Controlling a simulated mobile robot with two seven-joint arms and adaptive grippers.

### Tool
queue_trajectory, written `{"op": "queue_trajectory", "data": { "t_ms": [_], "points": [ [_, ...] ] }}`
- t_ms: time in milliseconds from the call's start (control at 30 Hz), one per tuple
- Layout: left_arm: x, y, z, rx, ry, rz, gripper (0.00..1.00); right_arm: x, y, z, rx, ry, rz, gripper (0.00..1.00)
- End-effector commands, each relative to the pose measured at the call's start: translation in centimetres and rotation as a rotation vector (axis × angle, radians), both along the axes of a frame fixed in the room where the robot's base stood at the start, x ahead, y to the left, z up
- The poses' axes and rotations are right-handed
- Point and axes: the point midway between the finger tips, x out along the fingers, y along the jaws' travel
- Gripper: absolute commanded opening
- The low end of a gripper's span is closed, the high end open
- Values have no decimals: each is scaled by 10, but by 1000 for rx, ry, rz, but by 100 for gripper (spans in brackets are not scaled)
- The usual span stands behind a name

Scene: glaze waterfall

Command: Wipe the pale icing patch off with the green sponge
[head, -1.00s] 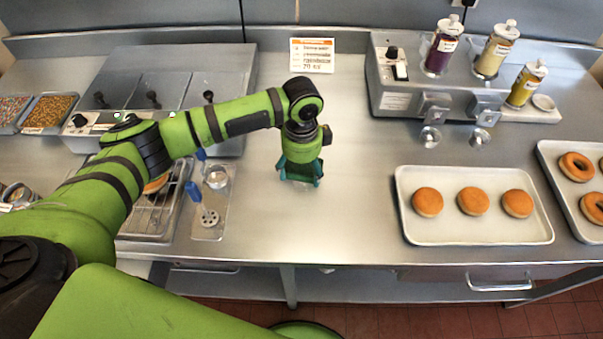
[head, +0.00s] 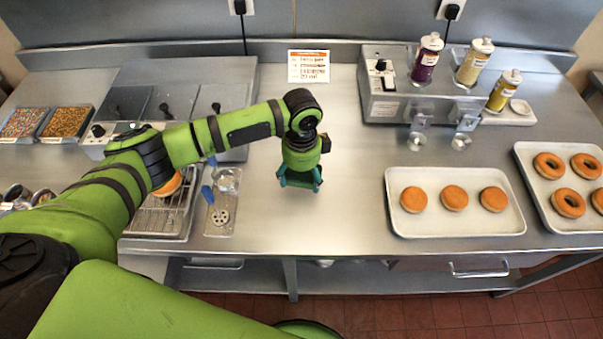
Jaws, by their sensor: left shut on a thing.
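My left gripper (head: 299,182) points down over the clear middle of the steel counter (head: 330,215), with its arm coming in from the left. It is shut on the green sponge, which I can hardly tell apart from the teal fingers around it. I cannot tell whether the sponge touches the counter. I do not make out the pale icing patch; the gripper and arm may hide it. My right gripper is out of view.
Right of the gripper a white tray (head: 455,226) holds three plain doughnuts. A tray of ring doughnuts (head: 585,222) stands further right. A wire rack (head: 150,228) and a small tray with blue-handled tools (head: 222,228) are at left. Sauce bottles (head: 473,62) stand at the back right.

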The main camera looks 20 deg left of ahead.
Motion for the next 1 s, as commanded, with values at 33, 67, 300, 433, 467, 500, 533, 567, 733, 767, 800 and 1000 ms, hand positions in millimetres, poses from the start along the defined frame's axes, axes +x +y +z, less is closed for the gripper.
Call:
{"op": "queue_trajectory", "data": {
  "t_ms": [33,67,300,433,467,500,533,567,733,767,800,1000],
  "points": [
    [0,0,9,-1,0,1,61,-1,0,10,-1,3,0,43],
    [0,0,11,-1,0,2,61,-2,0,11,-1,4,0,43],
    [3,1,28,0,0,6,61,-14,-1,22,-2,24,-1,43],
    [3,1,29,0,0,7,61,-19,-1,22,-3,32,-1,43],
    [3,1,29,0,0,7,61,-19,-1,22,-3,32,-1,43],
    [3,1,29,0,0,7,61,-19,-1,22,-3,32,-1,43],
    [3,1,29,0,0,6,61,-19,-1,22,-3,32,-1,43],
    [3,0,29,0,0,6,61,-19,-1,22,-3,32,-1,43],
    [3,0,29,0,-1,6,61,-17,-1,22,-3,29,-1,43],
    [3,0,29,0,-1,6,61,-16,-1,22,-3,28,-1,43],
    [3,0,29,0,-1,6,61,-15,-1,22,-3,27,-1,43],
    [3,1,29,-1,-3,44,61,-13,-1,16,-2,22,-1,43]
  ]
}}
